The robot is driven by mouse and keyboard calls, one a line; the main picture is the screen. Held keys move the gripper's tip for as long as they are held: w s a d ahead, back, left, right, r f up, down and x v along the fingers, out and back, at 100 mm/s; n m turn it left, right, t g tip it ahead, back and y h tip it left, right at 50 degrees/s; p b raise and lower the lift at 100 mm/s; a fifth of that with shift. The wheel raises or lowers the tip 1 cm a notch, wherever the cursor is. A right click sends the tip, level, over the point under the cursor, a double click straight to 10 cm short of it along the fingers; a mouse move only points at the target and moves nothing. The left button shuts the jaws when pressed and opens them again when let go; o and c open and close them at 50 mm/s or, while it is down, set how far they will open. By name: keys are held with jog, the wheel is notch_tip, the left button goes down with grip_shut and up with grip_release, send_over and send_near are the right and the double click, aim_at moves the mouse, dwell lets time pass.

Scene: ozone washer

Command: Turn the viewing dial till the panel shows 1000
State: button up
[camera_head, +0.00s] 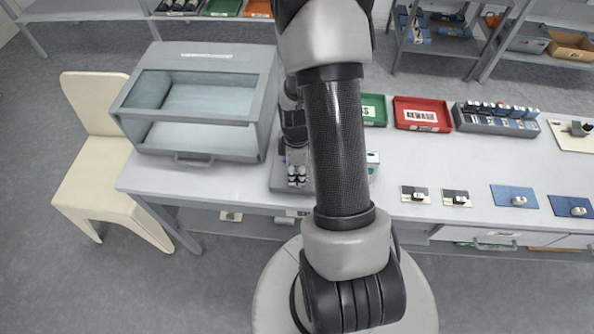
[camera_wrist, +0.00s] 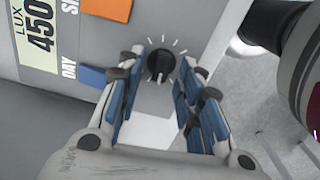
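The viewing dial (camera_wrist: 161,62) is a small round black knob with white tick marks fanned around it on a grey panel. The panel's display (camera_wrist: 38,35) reads LUX 450. My gripper (camera_wrist: 161,76) is open, with blue-padded fingers on either side of the dial; I cannot tell whether either finger touches it. An orange block (camera_wrist: 105,8) and a blue block (camera_wrist: 92,76) lie beside the display, with the words DAY and partly cut-off lettering. In the head view my gripper (camera_head: 297,172) is over the table, and my arm hides the dial.
A grey glass-fronted cabinet (camera_head: 205,55) stands left on the table (camera_head: 450,155). Green (camera_head: 374,108) and red (camera_head: 421,127) trays and a bottle rack (camera_head: 496,125) stand right. Small switch plates (camera_head: 415,194) line the front edge. A cream chair (camera_head: 98,105) stands left.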

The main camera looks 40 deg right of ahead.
jog(key=shift+c, duration=0.5)
grip_shut()
